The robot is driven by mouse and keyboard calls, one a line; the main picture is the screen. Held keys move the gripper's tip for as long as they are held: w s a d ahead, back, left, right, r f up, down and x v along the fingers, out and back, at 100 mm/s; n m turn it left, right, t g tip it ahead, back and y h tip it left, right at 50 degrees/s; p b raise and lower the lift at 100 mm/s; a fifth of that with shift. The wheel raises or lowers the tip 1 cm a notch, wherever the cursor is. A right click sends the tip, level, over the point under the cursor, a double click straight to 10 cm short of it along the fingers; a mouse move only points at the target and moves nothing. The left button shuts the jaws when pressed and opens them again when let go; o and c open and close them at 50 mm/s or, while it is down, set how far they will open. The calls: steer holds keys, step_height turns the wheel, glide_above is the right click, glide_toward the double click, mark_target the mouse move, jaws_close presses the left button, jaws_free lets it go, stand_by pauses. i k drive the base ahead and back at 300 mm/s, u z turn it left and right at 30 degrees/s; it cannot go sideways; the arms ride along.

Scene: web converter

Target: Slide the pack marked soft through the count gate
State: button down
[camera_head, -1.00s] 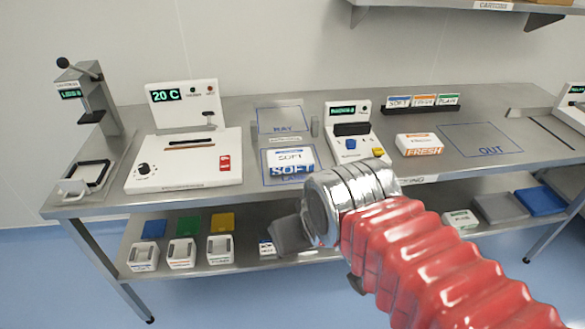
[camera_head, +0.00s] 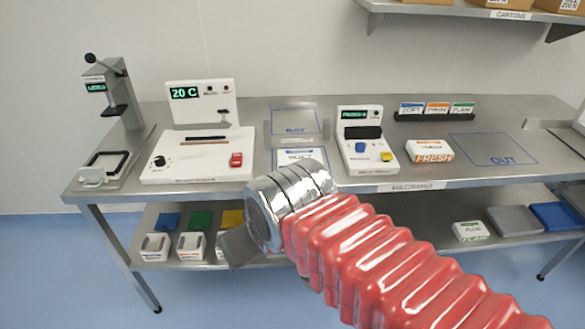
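The white pack marked SOFT (camera_head: 300,154) lies on the bench with its blue-edged side up. Its front part is hidden behind my arm. I cannot tell whether these posts are the count gate; no gate label is readable. My gripper (camera_head: 238,249) shows only as a dark grey piece beyond the metal wrist, in front of the bench and apart from the pack. Its fingers cannot be made out.
A white sealer-like unit (camera_head: 200,152) is left of the pack and a white box with buttons (camera_head: 362,150) is right of it. A FRESH pack (camera_head: 430,152) lies further right, beside the outlined OUT area (camera_head: 493,150). The lower shelf holds several bins.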

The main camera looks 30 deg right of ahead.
mark_target(285, 157)
steer(key=u, duration=0.05)
steer(key=i, duration=1)
steer(key=z, duration=0.05)
